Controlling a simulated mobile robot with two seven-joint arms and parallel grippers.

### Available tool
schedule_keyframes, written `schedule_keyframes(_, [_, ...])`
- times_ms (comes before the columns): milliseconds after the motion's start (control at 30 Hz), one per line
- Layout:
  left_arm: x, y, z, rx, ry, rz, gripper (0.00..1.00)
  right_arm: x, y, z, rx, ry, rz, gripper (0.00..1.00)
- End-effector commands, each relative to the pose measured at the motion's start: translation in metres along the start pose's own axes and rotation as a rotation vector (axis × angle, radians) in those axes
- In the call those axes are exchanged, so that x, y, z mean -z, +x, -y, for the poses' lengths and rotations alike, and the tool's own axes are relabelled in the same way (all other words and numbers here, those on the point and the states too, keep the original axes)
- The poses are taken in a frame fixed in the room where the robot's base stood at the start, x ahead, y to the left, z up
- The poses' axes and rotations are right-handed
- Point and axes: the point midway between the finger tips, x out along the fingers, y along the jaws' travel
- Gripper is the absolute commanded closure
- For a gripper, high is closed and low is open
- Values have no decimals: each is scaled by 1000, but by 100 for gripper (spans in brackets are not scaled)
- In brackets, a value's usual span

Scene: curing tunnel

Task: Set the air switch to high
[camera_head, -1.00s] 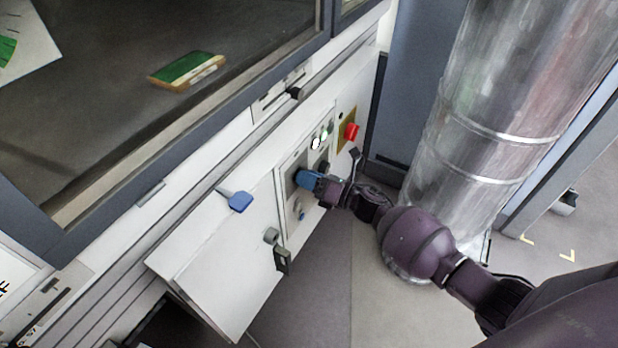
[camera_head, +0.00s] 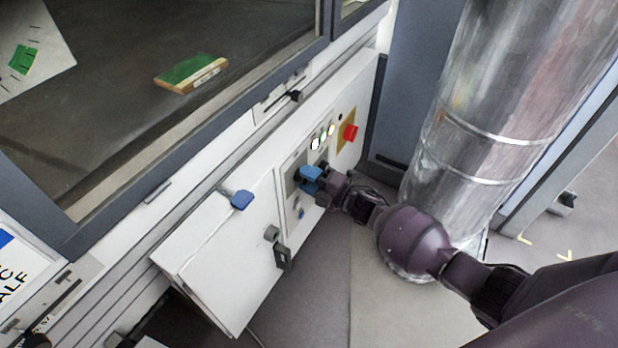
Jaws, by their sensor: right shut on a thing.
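My right gripper (camera_head: 315,180) reaches in from the lower right to the control panel (camera_head: 285,164) on the white cabinet front. It is shut on a blue part at the panel, which I take to be the air switch (camera_head: 309,174). The gripper covers much of the switch, and its markings are too small to read, so its setting cannot be told. My left gripper is not in view.
Round lamps (camera_head: 315,144) and a red button (camera_head: 350,132) on a yellow plate sit beyond the switch. A blue handle (camera_head: 242,199) and a dark latch (camera_head: 282,257) stick out nearer. A large metal duct (camera_head: 490,110) stands right of the panel. A green-topped block (camera_head: 190,73) lies behind the window.

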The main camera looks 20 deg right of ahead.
Motion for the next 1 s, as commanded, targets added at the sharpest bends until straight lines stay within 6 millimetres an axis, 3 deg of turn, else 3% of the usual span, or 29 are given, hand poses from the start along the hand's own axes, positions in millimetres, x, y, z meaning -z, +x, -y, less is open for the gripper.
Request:
schedule_keyframes(400, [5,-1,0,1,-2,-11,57,0,0,1,0,188,11,85])
schedule_keyframes(967, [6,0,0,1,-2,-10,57,1,-1,2,0,215,13,84])
schedule_keyframes(1000, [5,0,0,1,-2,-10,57,1,-1,2,0,215,13,55])
